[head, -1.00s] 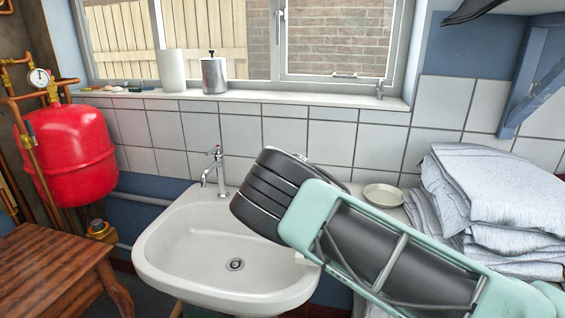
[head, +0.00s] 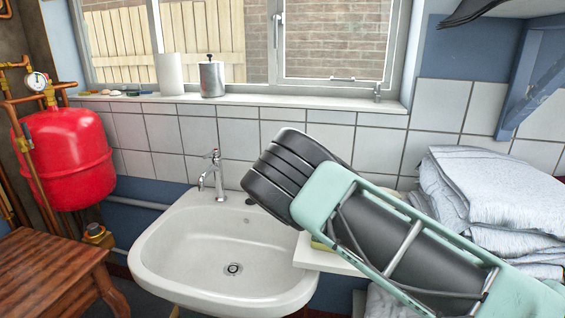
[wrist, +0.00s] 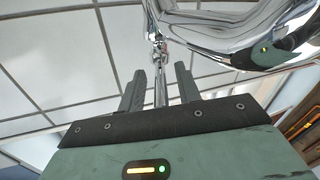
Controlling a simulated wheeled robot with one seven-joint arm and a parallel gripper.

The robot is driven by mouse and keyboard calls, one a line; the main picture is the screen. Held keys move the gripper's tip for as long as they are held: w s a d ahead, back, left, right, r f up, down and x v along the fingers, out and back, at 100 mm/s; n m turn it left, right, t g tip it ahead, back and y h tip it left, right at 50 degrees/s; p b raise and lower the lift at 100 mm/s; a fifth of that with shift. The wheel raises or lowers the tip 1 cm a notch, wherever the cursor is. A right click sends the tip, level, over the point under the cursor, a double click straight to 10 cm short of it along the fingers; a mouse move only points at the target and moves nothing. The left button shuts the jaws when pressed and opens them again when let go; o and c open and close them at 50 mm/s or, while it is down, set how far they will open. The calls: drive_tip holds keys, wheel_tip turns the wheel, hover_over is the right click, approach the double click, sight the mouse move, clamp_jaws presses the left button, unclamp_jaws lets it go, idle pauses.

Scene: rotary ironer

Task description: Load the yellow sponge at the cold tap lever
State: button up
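In the wrist view my gripper (wrist: 160,88) has its two dark fingers spread apart. A slim chrome tap part (wrist: 160,75) shows between or just beyond them; I cannot tell if they touch it. A larger chrome tap body (wrist: 240,35) fills the upper right, close to the camera. In the head view my arm hides the gripper and the basin's right rear corner. A chrome tap (head: 213,176) with a red mark stands at the basin's left rear. A small yellow-green edge (head: 321,243) shows beside my arm; I cannot tell if it is the sponge.
The white basin (head: 150,255) is empty. A white ledge (head: 315,259) adjoins it, with folded towels (head: 500,195) at right. The window sill (head: 240,104) holds a white roll (head: 169,74), a metal dispenser (head: 212,78) and small items. A wooden table (head: 45,268) and red tank (head: 68,155) stand left.

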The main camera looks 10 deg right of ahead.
drive_tip(key=shift+s, duration=0.1)
drive_tip(key=s+a+b, duration=0.2)
drive_tip(key=s+b, duration=0.1)
drive_tip(key=s, duration=1.4)
drive_tip(key=shift+a, duration=0.35)
drive_tip(key=s+a+f+g+y, duration=0.25)
drive_tip(key=s+g, duration=0.25)
drive_tip(key=s, duration=0.3)
drive_tip(key=s+a+f+g+y, duration=0.25)
drive_tip(key=s+a+g, duration=0.2)
drive_tip(key=s, duration=0.35)
drive_tip(key=s+d+r+n+g, duration=0.1)
drive_tip(key=s+n+g, duration=0.1)
drive_tip(key=s, duration=0.7)
drive_tip(key=s+d+r+n+g+h, duration=0.1)
drive_tip(key=s+r+n+g, duration=0.1)
drive_tip(key=s, duration=0.7)
drive_tip(key=s+d+r+n+g, duration=0.1)
drive_tip(key=s+r+n+g, duration=0.1)
drive_tip(key=s, duration=0.7)
drive_tip(key=shift+d+r+n+g+h, duration=0.35)
drive_tip(key=shift+n+g, duration=0.25)
drive_tip(key=shift+g, duration=0.55)
